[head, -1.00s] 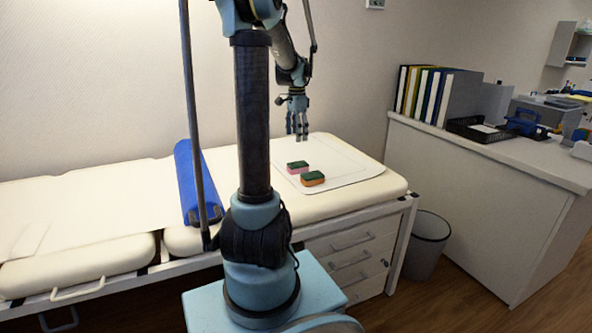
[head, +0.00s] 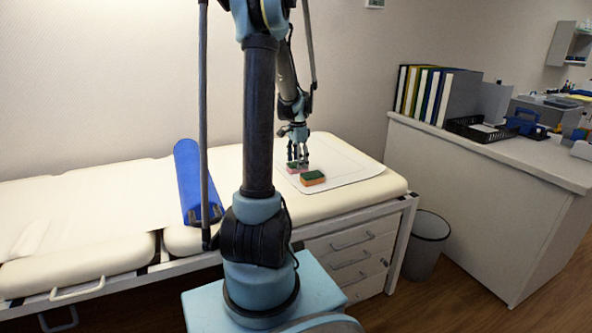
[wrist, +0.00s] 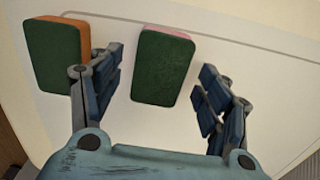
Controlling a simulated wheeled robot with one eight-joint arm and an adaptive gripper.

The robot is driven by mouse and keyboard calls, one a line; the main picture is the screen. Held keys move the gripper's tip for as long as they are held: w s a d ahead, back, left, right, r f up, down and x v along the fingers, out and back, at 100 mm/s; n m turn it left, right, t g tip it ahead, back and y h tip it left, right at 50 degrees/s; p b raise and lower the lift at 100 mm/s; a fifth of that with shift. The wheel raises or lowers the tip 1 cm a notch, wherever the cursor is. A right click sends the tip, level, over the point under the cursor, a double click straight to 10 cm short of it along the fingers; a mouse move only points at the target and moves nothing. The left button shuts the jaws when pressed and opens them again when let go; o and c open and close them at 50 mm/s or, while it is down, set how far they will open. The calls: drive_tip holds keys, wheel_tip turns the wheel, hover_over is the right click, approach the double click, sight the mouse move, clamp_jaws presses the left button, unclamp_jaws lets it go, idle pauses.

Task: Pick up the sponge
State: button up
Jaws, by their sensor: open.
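Two sponges lie on the white mat (head: 350,172) on the padded bench. The pink sponge with a green top (wrist: 162,66) lies between the open fingers of my gripper (wrist: 165,95) in the wrist view. In the head view the fingers of my gripper (head: 298,160) partly hide this pink sponge (head: 297,170). The orange sponge with a green top (head: 313,178) lies just in front of it. In the wrist view the orange sponge (wrist: 57,55) is outside the left finger, close to it. I cannot tell whether a finger touches either sponge.
A blue roll (head: 190,175) lies across the bench to the left. At the right stands a counter (head: 480,190) with binders (head: 435,95) and a black tray (head: 480,129). A waste bin (head: 427,245) stands on the floor between. The mat's right side is clear.

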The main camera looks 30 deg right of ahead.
drive_tip(key=shift+f, duration=0.95)
drive_tip(key=c, duration=0.8)
drive_tip(key=shift+r, duration=0.1)
wheel_tip(320, 180, up, 10)
drive_tip(key=shift+f, duration=0.1)
drive_tip(key=shift+c, duration=1.3)
drive_tip(key=shift+s, duration=0.1)
